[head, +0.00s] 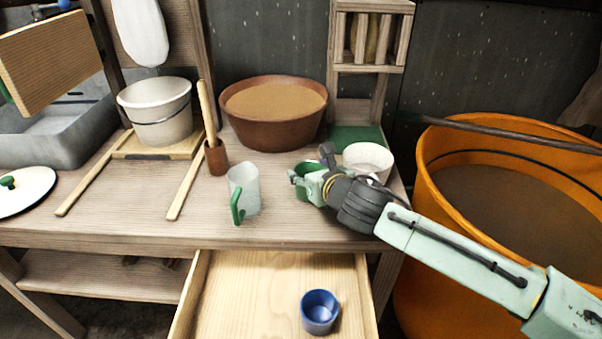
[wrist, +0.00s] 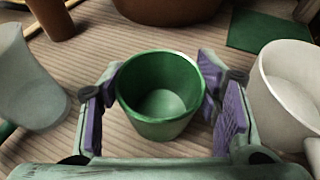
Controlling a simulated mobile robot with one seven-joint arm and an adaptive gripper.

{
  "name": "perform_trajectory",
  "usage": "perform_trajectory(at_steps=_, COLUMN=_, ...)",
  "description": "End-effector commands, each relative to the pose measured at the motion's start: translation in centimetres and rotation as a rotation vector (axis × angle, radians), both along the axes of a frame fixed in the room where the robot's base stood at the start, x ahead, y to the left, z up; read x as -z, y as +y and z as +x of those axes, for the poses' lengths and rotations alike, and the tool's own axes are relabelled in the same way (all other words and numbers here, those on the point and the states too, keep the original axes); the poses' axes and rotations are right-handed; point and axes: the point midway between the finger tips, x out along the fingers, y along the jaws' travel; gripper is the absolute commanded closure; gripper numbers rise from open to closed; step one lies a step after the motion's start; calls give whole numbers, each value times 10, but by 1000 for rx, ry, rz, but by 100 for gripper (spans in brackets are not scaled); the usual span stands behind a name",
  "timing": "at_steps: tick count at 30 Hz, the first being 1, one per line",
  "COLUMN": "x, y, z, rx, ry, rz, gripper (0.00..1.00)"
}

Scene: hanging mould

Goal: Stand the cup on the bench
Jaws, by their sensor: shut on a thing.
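A green cup (wrist: 160,112) is between the two purple-padded fingers of my gripper (head: 306,180). The cup is upright, with its open mouth facing up, and it looks empty. My gripper is shut on it, one finger at each side. In the head view the green cup (head: 304,193) is partly hidden by my gripper, over the right part of the wooden bench (head: 130,217). Whether its base touches the bench cannot be told.
A white cup (head: 369,158) is close right of my gripper; a clear green-handled jug (head: 244,189) stands left. A brown basin (head: 273,128) is behind. A blue cup (head: 319,318) sits in the open drawer (head: 252,287). An orange tub (head: 425,215) is at right.

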Motion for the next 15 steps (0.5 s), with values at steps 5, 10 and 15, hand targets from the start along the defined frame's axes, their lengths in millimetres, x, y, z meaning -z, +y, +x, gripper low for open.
perform_trajectory(at_steps=5, x=2, y=-3, z=-2, rx=0, ry=-1, rz=0, gripper=74)
perform_trajectory(at_steps=10, x=2, y=-3, z=-2, rx=0, ry=-1, rz=0, gripper=74)
perform_trajectory(at_steps=15, x=5, y=-3, z=-2, rx=0, ry=0, rz=-1, gripper=39)
